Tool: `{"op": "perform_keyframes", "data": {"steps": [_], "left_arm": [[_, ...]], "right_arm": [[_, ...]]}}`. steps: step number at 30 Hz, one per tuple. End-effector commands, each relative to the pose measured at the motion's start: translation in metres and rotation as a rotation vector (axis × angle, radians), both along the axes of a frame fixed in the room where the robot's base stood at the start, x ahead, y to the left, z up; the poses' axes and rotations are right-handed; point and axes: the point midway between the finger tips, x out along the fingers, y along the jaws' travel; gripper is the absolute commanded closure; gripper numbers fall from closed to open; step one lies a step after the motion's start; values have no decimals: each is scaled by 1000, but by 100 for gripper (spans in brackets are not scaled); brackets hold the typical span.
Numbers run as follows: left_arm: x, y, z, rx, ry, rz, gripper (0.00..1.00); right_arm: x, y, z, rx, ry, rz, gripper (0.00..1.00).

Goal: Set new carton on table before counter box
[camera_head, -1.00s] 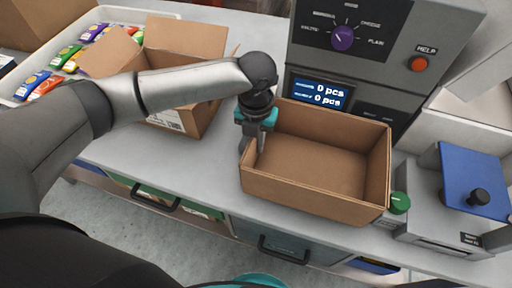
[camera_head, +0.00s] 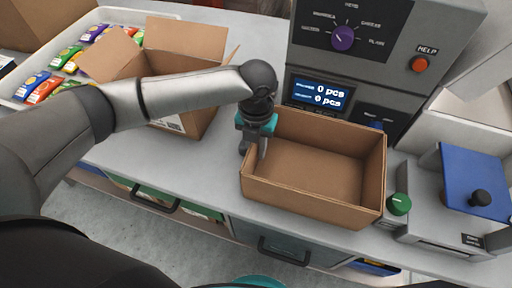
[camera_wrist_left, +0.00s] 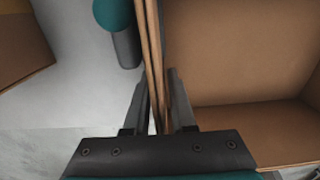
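The new carton (camera_head: 312,198) is an open, empty brown cardboard box in front of the grey counter box (camera_head: 390,45), which has a purple dial and a display reading 0 pcs. The carton appears to rest on the grey table (camera_head: 180,155) near its front edge. My left gripper (camera_head: 254,152) is at the carton's left wall, one finger outside and one inside. In the left wrist view the carton wall (camera_wrist_left: 152,50) runs between the fingers (camera_wrist_left: 158,105), which look closed on it. The carton hides the counter box's lower front. My right gripper is not in view.
Another open carton (camera_head: 190,65) stands to the left, partly behind my left arm. A white tray (camera_head: 130,15) of colourful packets is at the far left. A grey device with a blue lid (camera_head: 470,180) and a green knob (camera_head: 398,204) is close on the right.

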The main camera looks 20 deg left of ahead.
Motion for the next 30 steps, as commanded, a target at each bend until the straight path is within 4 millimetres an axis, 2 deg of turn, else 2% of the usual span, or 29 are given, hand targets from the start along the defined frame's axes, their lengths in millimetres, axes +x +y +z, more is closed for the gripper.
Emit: {"op": "perform_keyframes", "data": {"steps": [9, 15, 21, 30], "left_arm": [[2, 0, 68, -2, -5, 1, 76], [1, 0, 101, -1, -3, 1, 76], [1, 0, 114, -1, -1, 2, 76], [0, 0, 115, -1, 0, 2, 76]], "right_arm": [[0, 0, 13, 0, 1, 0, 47], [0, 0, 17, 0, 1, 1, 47], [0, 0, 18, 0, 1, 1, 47], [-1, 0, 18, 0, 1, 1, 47]]}}
